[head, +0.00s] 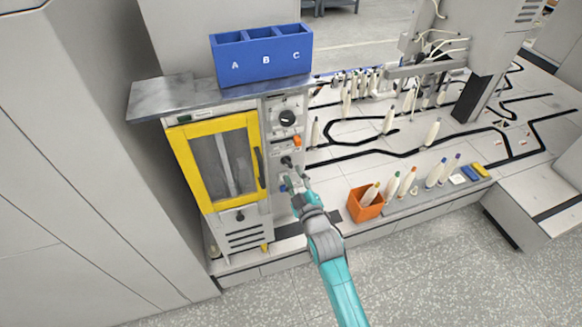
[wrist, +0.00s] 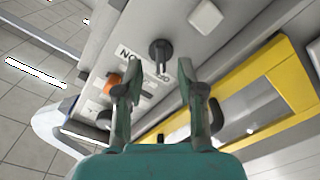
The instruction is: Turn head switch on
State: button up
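A grey control panel (head: 272,140) stands beside the yellow-framed door. In the wrist view a black switch (wrist: 160,52) with a protruding lever sits on the panel, just ahead of the gap between my fingers. A partly hidden printed label (wrist: 140,60) lies beside it; I cannot read it as naming the head switch. My gripper (wrist: 155,82) is open and empty, with its fingers apart on either side of the line to the switch. In the head view my gripper (head: 294,178) is close to the lower panel and partly hides it. I see no contact with the switch.
An orange button (wrist: 113,80) lies near the left finger. The yellow-framed door (head: 256,165) with a black handle stands left of the panel. A large black knob (head: 287,117) is higher up. A blue A/B/C bin (head: 262,73) stands above; an orange box (head: 365,210) with bobbins is right.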

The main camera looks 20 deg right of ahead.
aim_at(289, 167)
jog(key=shift+w+a, duration=0.1)
jog(key=shift+w, duration=2.05)
grip_shut()
